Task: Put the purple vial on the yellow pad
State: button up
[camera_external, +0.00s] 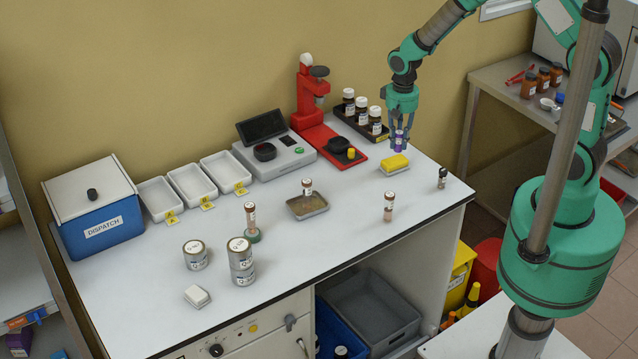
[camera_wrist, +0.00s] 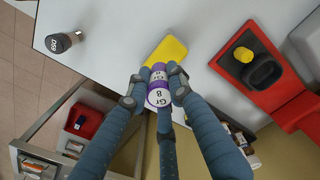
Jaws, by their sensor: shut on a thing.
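The purple vial (camera_external: 398,142) is held upright in my gripper (camera_external: 401,124), above the back edge of the yellow pad. In the wrist view the vial (camera_wrist: 158,93) has a white label reading "Gr 8", and the fingers of my gripper (camera_wrist: 158,82) close around it. The yellow pad (camera_external: 394,163) lies on the white bench near its right end. In the wrist view the pad (camera_wrist: 168,52) shows just beyond the vial, partly covered by it. I cannot tell whether the vial touches the pad.
A red device (camera_external: 318,120) and a dark tray of brown bottles (camera_external: 361,118) stand left of the pad. A small dark-capped vial (camera_external: 442,178) stands to its right, near the bench edge. Another vial (camera_external: 388,207) stands in front. The bench around the pad is clear.

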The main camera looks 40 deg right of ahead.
aim_at(396, 147)
jog(key=shift+w, duration=0.3)
jog(key=shift+a+f, duration=0.1)
jog(key=shift+f, duration=1.7)
jog(key=shift+f+b, duration=0.2)
jog(key=shift+b, duration=0.1)
jog(key=o, duration=0.9)
jog(key=shift+o, duration=0.2)
jog(key=shift+r, duration=0.2)
notch_tip(396, 147, up, 12)
jog(key=shift+r+p, duration=0.1)
jog(key=shift+p, duration=0.6)
